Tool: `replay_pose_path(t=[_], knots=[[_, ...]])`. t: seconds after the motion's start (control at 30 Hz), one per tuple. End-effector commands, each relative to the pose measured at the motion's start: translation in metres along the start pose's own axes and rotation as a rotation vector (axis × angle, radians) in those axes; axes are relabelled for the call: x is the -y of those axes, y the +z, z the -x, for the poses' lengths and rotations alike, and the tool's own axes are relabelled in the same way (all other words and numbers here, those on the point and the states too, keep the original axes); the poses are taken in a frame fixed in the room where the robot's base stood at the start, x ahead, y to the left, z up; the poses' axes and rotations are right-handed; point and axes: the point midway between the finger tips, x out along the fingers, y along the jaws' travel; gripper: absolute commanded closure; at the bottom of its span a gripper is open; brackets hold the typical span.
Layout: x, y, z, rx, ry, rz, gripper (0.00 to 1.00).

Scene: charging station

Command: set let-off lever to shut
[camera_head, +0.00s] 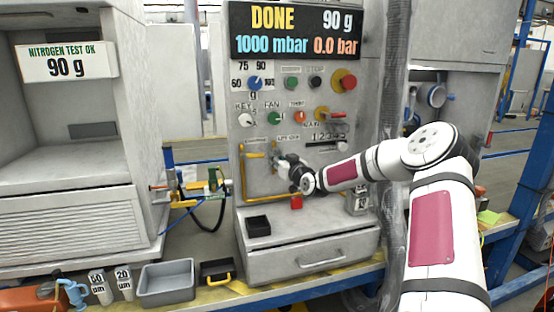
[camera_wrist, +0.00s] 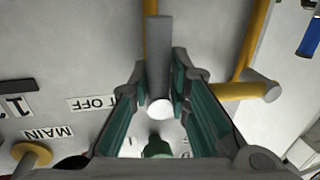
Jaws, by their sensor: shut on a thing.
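The let-off lever shows in the wrist view as a grey bar (camera_wrist: 158,40) with a pale round end, lying between my fingers. A label reading "T OFF" (camera_wrist: 92,103), partly covered, is beside it and appears upside down. My gripper (camera_wrist: 160,70) is shut on the lever, with a finger on either side of it. In the head view my gripper (camera_head: 283,164) is at the panel front, under the label row and right of the yellow pipe (camera_head: 243,178). There the gripper and wrist hide most of the lever.
The display (camera_head: 296,31) reads DONE, 90 g, 1000 mbar, 0.0 bar. Knobs and buttons, including a red one (camera_head: 344,79), sit above my gripper. A red block (camera_head: 296,203) and black tray (camera_head: 258,226) are below. Yellow pipes (camera_wrist: 240,90) run close beside my fingers.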

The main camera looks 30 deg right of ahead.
Motion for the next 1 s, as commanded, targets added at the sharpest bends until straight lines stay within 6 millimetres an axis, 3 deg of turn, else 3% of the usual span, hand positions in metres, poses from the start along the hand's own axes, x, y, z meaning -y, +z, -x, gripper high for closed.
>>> replay_pose_path(t=[0.47,1.0], knots=[[-0.0048,-0.0106,-0.0010,0.000,0.008,0.111,1.00],[-0.0083,-0.0125,-0.0008,0.089,0.008,0.569,1.00]])
